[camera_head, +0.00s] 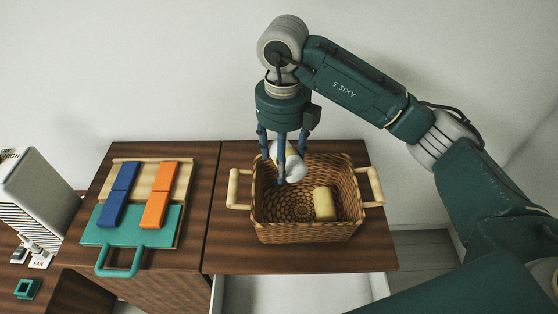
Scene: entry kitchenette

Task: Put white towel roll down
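The white towel roll (295,167) is in the fingers of my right gripper (284,158), at the back left part of the wicker basket (305,233). The gripper points straight down, with its blue fingers around the roll, which is partly hidden behind them. The roll's lower end is tilted toward the front, over the basket's opening. I cannot tell whether it touches the basket. My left gripper is not in view.
A cream roll (324,203) lies in the basket's right half. The basket, with two light handles, stands on a dark wooden top (290,260). To the left, a teal-handled tray (128,236) holds blue (118,195) and orange (159,195) blocks. A grey fan unit (38,200) stands far left.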

